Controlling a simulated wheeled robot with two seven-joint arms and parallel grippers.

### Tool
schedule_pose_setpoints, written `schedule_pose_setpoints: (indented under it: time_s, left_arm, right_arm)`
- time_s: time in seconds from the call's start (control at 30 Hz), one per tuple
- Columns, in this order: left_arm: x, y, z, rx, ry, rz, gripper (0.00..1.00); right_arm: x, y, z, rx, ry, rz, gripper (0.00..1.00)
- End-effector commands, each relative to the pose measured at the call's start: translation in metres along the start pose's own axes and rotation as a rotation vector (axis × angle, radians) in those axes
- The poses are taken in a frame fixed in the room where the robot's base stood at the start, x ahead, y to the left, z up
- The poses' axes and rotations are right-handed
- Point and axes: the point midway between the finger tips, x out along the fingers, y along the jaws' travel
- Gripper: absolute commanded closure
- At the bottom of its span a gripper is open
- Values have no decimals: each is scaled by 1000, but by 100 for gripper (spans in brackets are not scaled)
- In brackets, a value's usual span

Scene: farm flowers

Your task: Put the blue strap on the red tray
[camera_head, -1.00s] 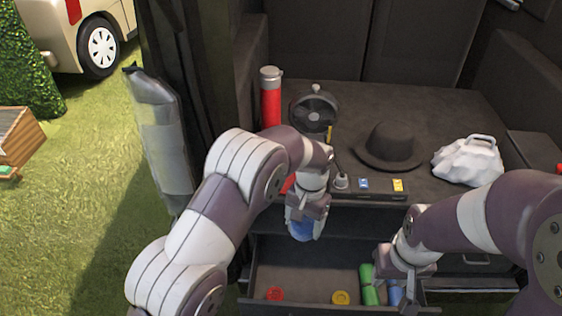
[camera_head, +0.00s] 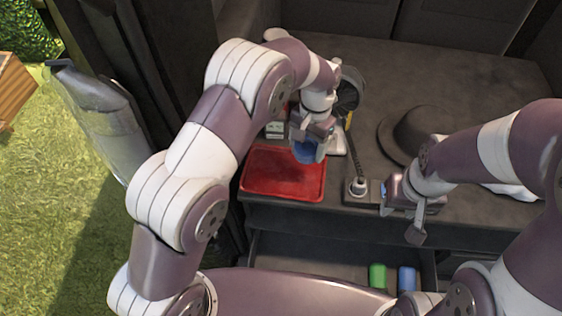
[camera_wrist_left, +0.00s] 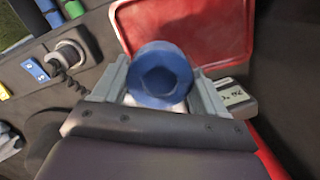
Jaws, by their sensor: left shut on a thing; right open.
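My left gripper (camera_head: 316,138) is shut on the blue strap (camera_head: 308,152), a rolled blue piece that also shows between the jaws in the left wrist view (camera_wrist_left: 160,78). The red tray (camera_head: 284,173) lies on the dark counter near its front left corner; its surface is bare where visible. The held strap is above the counter, by the tray's back right corner. In the left wrist view the tray (camera_wrist_left: 222,30) lies beyond the strap. My right gripper (camera_head: 402,215) is open and empty over the counter's front edge.
An open drawer (camera_head: 310,255) below the counter holds a green roll (camera_head: 377,276) and a blue roll (camera_head: 407,279). A corded handset (camera_head: 357,187) is right of the tray. A fan (camera_head: 350,88) and dark hat (camera_head: 405,133) stand behind. A white bag is partly hidden by my right arm.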

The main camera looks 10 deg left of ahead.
Motion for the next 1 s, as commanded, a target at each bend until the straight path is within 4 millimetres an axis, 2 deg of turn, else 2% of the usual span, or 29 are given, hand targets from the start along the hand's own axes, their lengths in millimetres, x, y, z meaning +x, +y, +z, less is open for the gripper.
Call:
schedule_pose_setpoints:
  time_s: [0.03,0.1,0.2,0.3,0.47,0.7,1.0]
  left_arm:
    - [28,-14,6,-6,0,0,65]
    - [27,-33,18,-5,-4,0,65]
    - [42,-53,29,-3,-3,1,65]
    - [52,-65,36,-2,-2,0,65]
    - [62,-72,39,0,-2,0,65]
    - [98,-72,35,1,-1,0,65]
    - [101,-72,34,0,-1,0,65]
  right_arm:
    - [32,0,4,0,-1,0,57]
    - [15,0,3,0,-2,0,57]
    - [14,0,1,0,1,0,57]
    - [14,0,2,0,0,0,57]
    - [14,0,2,0,0,0,57]
    - [16,0,2,0,0,0,57]
    - [17,0,2,0,0,0,57]
